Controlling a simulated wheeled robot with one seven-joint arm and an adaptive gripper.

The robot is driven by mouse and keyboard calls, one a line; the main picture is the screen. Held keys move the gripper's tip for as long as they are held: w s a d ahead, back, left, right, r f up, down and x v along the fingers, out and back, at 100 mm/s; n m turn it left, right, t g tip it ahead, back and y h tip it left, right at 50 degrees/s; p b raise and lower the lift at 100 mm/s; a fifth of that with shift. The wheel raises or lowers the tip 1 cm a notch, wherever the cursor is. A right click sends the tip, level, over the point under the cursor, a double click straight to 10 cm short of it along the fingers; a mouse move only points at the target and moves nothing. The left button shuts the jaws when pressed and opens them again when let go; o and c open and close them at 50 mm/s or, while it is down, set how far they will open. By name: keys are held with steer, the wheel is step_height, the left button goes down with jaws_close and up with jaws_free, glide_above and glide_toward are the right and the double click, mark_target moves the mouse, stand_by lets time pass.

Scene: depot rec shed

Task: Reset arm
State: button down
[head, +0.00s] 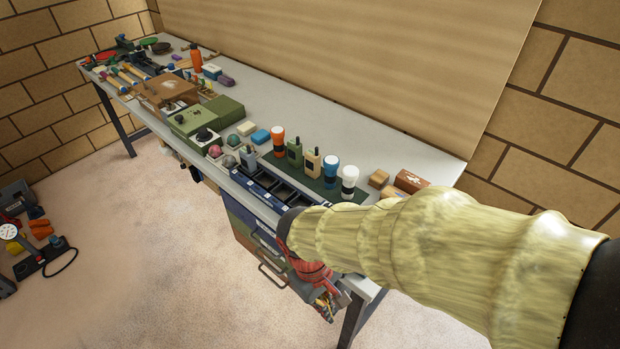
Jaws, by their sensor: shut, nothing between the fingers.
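My gripper (328,303) hangs at the end of my arm at lower right in the head view, in front of the right end of the long grey table (338,143). It points downward and is shut, with nothing in it. My arm hides part of the table's right end. No part of the gripper appears to hold any object.
Torches, such as the orange one (278,141) and the white one (349,181), stand with radios (295,152) on the table. Drawers (257,245) hang below. Tools and boxes crowd the far left. Open floor (170,270) lies in front; gear (35,230) sits at left.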

steer(key=d+r+m+t+y, duration=0.2)
steer(key=d+r+m+t, duration=0.4)
steer(key=d+r, duration=0.9)
step_height(320, 180, up, 3)
steer(key=shift+s+d+f+m+t, duration=0.15)
steer(key=shift+m+t, duration=0.15)
steer(key=shift+m, duration=0.6)
